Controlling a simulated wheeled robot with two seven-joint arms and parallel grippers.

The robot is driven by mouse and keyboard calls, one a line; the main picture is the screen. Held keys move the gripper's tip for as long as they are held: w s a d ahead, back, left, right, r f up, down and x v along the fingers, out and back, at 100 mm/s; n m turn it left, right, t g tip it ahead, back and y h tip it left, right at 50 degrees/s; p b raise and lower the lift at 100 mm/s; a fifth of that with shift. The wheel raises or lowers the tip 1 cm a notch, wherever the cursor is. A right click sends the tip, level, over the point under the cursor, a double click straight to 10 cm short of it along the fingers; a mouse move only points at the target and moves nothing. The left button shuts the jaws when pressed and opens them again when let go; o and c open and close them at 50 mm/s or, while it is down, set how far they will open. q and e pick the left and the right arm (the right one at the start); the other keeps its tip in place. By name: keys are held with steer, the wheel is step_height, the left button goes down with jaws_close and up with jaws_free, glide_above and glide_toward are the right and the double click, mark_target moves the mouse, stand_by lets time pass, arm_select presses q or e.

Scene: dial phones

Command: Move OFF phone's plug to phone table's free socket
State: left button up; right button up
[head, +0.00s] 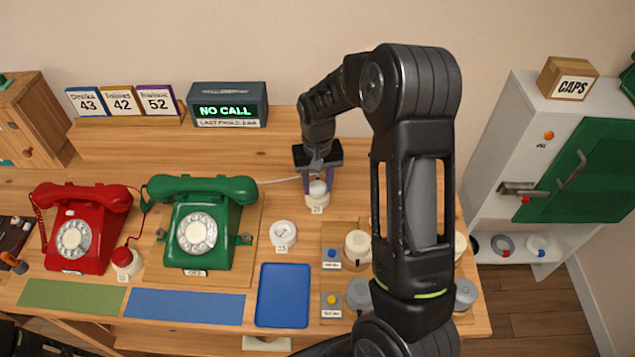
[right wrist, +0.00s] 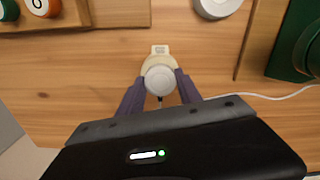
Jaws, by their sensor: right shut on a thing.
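The green dial phone (head: 203,225) stands on a wooden board with a small, hard-to-read label in front. A white cord runs from it to a white plug (head: 318,187), which sits on or just over a cream socket (head: 317,200) labelled 25. My right gripper (head: 317,185) is shut on this plug from behind; in the right wrist view, its purple fingers flank the plug (right wrist: 160,80). A round white socket (head: 283,233) labelled 23 has nothing on it. The red phone (head: 78,228) has its red plug (head: 122,257) in another socket. My left gripper is out of view.
A blue tray (head: 282,295) lies in front of socket 23. Boards with knobs and buttons (head: 332,253) stand to its right, partly hidden by my arm. A NO CALL display (head: 228,105) and number cards (head: 122,101) stand behind. Bare wood surrounds socket 25.

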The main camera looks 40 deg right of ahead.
steer(key=shift+f, duration=0.15)
steer(key=o, duration=1.3)
steer(key=shift+c, duration=0.2)
step_height(320, 180, up, 8)
steer(key=shift+f+b, duration=0.1)
steer(key=shift+b, duration=0.5)
